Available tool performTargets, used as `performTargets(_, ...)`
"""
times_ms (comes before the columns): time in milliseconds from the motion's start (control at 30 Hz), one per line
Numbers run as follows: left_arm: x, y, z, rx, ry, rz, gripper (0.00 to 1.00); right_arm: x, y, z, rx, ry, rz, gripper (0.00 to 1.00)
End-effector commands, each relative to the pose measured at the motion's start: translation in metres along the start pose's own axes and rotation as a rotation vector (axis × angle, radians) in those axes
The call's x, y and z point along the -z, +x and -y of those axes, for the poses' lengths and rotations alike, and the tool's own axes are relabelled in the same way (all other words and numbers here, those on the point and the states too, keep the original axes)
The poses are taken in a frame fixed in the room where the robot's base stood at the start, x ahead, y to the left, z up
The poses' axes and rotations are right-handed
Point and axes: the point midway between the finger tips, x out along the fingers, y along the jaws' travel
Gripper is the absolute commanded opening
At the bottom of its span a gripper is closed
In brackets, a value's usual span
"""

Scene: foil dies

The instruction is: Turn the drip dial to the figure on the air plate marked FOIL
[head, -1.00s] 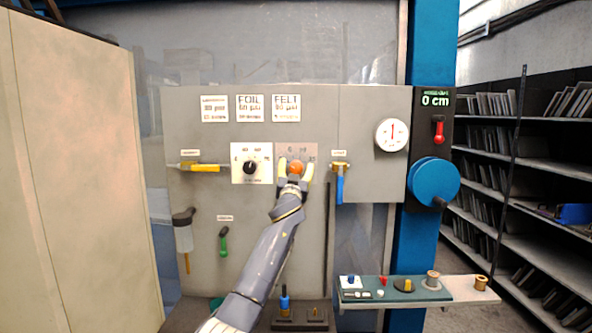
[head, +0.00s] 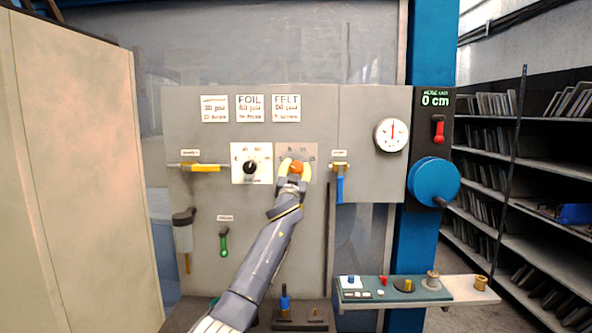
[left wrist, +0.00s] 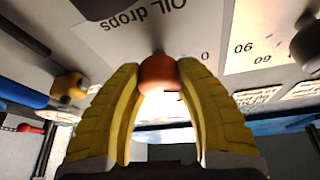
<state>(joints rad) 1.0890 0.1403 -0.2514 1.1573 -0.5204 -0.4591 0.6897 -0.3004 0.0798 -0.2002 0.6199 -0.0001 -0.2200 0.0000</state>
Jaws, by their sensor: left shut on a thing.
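The drip dial has an orange knob (head: 296,168) on a grey scale plate in the middle of the panel. My left gripper (head: 295,164) is shut on this knob, a yellow finger on each side. In the left wrist view, the fingers (left wrist: 160,80) flank the orange knob (left wrist: 157,73), and the plate behind it reads "OIL drops" upside down. The knob's pointer is hidden or too small to tell. The plate marked FOIL (head: 250,108) is the middle of three white plates above; its smaller lines are blurred. My right gripper is not in view.
A black dial (head: 250,167) on a white plate sits just left of the drip dial. A yellow lever (head: 204,168) is further left, a blue-handled lever (head: 340,188) to the right. A gauge (head: 391,135), a blue wheel (head: 433,182) and a small shelf (head: 455,291) are further right.

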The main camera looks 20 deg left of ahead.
Motion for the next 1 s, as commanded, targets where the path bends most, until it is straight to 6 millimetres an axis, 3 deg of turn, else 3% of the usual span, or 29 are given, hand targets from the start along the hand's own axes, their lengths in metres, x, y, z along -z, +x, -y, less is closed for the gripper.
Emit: performTargets(1000,0.0040,0.0014,0.0028,-0.352,0.852,0.020,0.06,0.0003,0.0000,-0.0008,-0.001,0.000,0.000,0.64)
